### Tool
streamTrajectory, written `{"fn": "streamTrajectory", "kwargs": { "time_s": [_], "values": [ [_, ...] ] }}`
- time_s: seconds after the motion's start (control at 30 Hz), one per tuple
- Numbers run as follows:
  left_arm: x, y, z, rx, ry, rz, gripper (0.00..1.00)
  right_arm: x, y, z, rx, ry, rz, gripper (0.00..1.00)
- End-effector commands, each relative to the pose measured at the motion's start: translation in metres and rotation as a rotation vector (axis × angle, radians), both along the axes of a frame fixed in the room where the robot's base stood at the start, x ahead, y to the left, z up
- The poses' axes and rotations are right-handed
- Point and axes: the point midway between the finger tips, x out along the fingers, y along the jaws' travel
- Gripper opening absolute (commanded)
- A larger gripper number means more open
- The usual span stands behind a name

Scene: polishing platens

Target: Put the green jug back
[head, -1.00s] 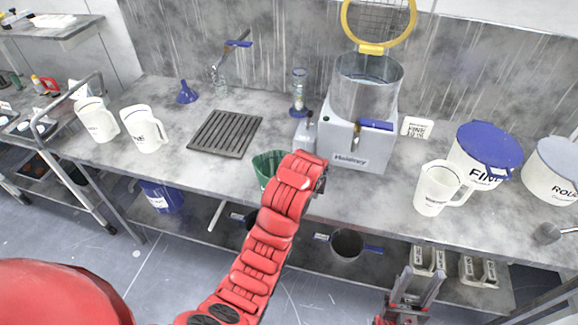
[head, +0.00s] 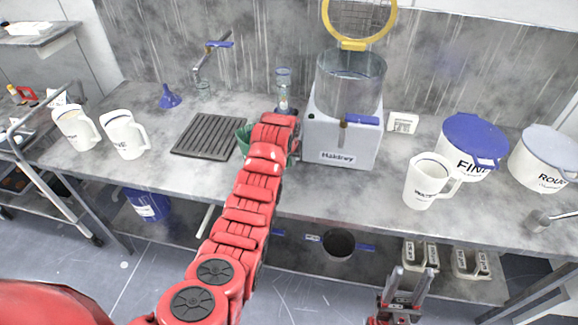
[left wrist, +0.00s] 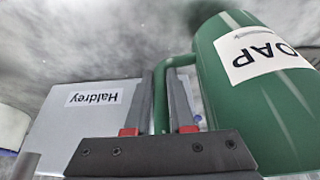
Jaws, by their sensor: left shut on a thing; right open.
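The green jug (head: 243,138) shows as a small strip left of my red left arm in the head view; the arm hides most of it. In the left wrist view the green jug (left wrist: 255,105) fills the right side, with a white label ending in "OAP". My left gripper (left wrist: 163,105) is shut on its handle, which runs between the two fingers. The jug appears upright, level with the upside-down machine label in that view. Whether its base touches the counter is hidden. My right gripper (head: 405,285) is open and empty, low in front of the counter.
A grey slatted drain mat (head: 207,135) lies left of the jug. The Haldrey machine (head: 340,140) stands close on the right. White jugs (head: 125,135) stand at left, another white jug (head: 428,182) at right beside a blue-lidded tub (head: 470,145). A blue funnel (head: 169,97) stands behind.

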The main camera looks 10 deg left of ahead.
Motion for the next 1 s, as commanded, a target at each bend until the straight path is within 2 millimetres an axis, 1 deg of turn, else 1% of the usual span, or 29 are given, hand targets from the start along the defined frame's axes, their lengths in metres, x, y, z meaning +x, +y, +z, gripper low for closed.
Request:
{"fn": "streamTrajectory", "kwargs": {
  "time_s": [0.17,0.3,0.43,0.53,0.73,0.87,0.9,0.97,1.0],
  "values": [
    [0.003,0.002,0.0,0.0,-0.001,0.0,0.0,0.0,0.0,0.003,0.0,0.0,0.0,0.47],
    [0.002,0.001,-0.016,0.001,0.003,-0.001,0.0,0.0,0.0,0.02,0.0,0.0,0.0,0.47],
    [0.002,0.001,-0.03,0.0,0.001,-0.001,0.0,0.0,0.0,0.024,0.0,0.0,0.0,0.47],
    [0.003,0.001,-0.035,0.0,0.0,-0.001,0.0,0.0,0.0,0.024,0.0,0.0,0.0,0.47],
    [0.003,0.001,-0.036,0.0,-0.002,-0.001,0.0,0.0,0.0,0.023,0.0,0.0,0.0,0.47],
    [0.003,0.001,-0.041,0.0,-0.002,-0.001,0.0,0.0,0.0,0.018,0.0,0.0,0.0,0.47],
    [0.003,0.001,-0.039,0.0,-0.002,-0.001,0.29,0.0,0.0,0.02,0.0,0.0,0.0,0.47],
    [0.003,0.001,-0.039,0.0,-0.002,-0.001,0.4,0.0,0.0,0.02,0.0,0.0,0.0,0.47],
    [0.003,0.001,-0.039,0.0,-0.002,-0.001,0.47,0.0,0.0,0.02,0.0,0.0,0.0,0.47]
  ]
}}
